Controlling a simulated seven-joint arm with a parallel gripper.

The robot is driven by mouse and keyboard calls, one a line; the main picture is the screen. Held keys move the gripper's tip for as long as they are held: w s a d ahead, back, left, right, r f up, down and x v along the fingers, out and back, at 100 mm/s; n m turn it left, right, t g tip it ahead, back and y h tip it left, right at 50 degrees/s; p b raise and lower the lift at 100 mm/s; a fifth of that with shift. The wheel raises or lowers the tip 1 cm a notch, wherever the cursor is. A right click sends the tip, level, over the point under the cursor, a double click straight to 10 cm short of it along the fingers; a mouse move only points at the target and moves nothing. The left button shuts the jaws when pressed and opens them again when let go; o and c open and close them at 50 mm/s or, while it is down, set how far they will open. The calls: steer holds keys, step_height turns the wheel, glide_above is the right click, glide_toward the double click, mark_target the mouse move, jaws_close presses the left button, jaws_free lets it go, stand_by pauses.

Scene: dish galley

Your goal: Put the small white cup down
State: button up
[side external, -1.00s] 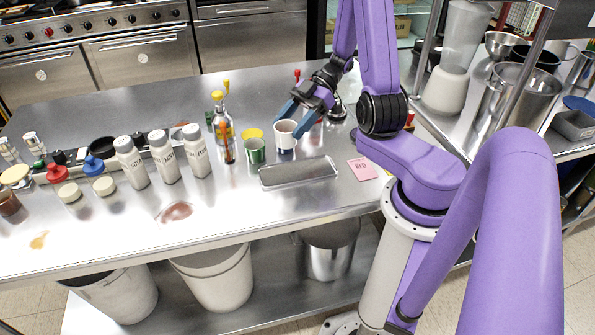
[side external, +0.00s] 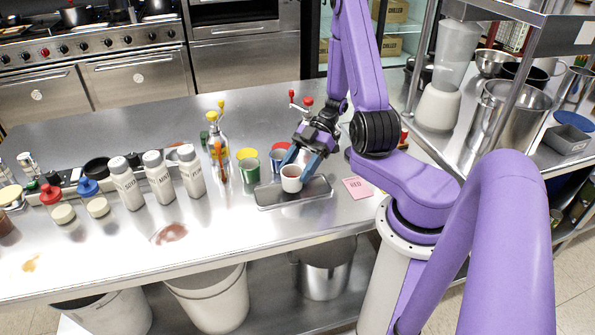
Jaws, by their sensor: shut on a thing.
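Part of the cup's far side is hidden by the fingers.
An oil bottle (side external: 218,146) is further left. A pink card (side external: 357,188) lies right of the tray.

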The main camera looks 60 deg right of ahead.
steer(key=shift+f, duration=0.7)
steer(key=shift+f, duration=0.1)
steer(key=o, duration=1.2)
steer(key=v, duration=1.2)
